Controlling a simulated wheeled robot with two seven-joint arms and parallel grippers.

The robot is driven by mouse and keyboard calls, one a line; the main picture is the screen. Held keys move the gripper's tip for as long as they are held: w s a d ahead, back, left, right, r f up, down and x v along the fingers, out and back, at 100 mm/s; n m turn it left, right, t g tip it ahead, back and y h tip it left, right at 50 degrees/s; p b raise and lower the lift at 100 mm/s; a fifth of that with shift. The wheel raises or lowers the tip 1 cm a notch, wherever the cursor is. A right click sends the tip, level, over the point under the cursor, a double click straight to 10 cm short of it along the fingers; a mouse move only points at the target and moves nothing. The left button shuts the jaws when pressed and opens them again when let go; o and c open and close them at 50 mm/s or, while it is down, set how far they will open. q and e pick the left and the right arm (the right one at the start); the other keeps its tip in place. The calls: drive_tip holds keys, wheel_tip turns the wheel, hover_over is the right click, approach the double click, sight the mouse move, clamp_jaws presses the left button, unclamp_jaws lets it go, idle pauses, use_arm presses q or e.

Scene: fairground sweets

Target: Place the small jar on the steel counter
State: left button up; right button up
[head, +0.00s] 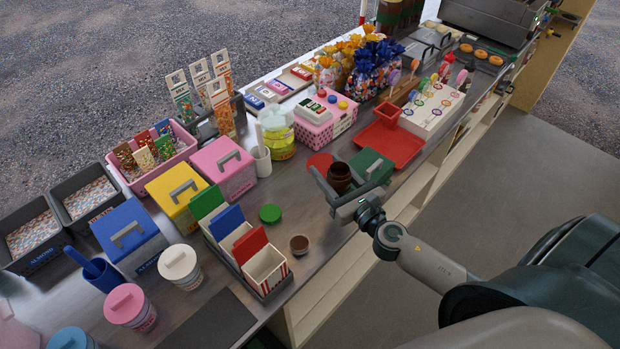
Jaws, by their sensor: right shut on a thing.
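A small brown jar (340,176) is upright between the fingers of my right gripper (346,182), which is shut on it. The jar is over the front part of the steel counter (285,198), beside a dark green box. I cannot tell whether its base touches the counter; the gripper hides its lower part. My left gripper is not in view.
A small brown cup (299,244) and a green lid (270,213) sit on the counter left of the gripper. A green box (372,165), a red disc (320,163) and a red tray (392,148) are close by. Bare steel lies between the lid and the jar.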

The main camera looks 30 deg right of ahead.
drive_tip(key=w+a+f, duration=0.2)
drive_tip(key=w+f, duration=0.1)
drive_tip(key=w, duration=0.3)
drive_tip(key=shift+a+f, duration=0.35)
drive_tip(key=shift+f, duration=0.05)
drive_tip(key=shift+f+b, duration=0.1)
drive_tip(key=shift+b, duration=0.2)
drive_tip(key=shift+f+b, duration=1.35)
drive_tip(key=shift+f, duration=0.55)
drive_tip(key=shift+f, duration=0.1)
drive_tip(key=o, duration=1.4)
drive_tip(key=shift+s+f, duration=0.1)
drive_tip(key=shift+c, duration=0.2)
